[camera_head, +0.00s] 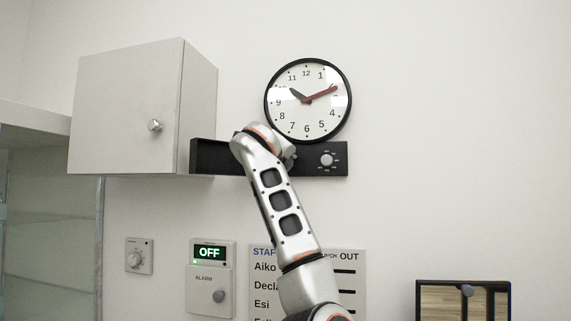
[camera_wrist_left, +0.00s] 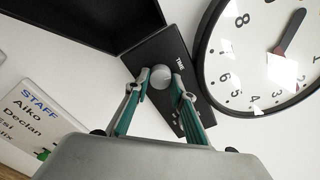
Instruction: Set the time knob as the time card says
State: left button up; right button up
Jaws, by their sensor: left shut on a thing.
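The time knob (camera_wrist_left: 160,77) is a pale round knob on a black panel (camera_wrist_left: 140,58), beside the printed word TIME in the left wrist view. My left gripper (camera_wrist_left: 158,88) has a finger on either side of the knob and is shut on it. In the head view my arm's wrist covers most of this gripper and the knob. The knob's pointer and marks cannot be made out. No time card can be made out in either view. My right gripper is not in view.
A second knob (camera_head: 327,160) with tick marks sits right of my wrist. A wall clock (camera_head: 308,125) hangs just above the panel, a closed cabinet (camera_head: 125,110) at left. Below are a dial (camera_head: 134,258), an alarm box (camera_head: 209,281) reading OFF and a staff board (camera_head: 347,290).

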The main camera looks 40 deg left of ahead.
pick_arm(q)
jog(key=shift+n, duration=4.1)
jog(key=o, duration=1.1)
jog(key=shift+s, duration=0.1)
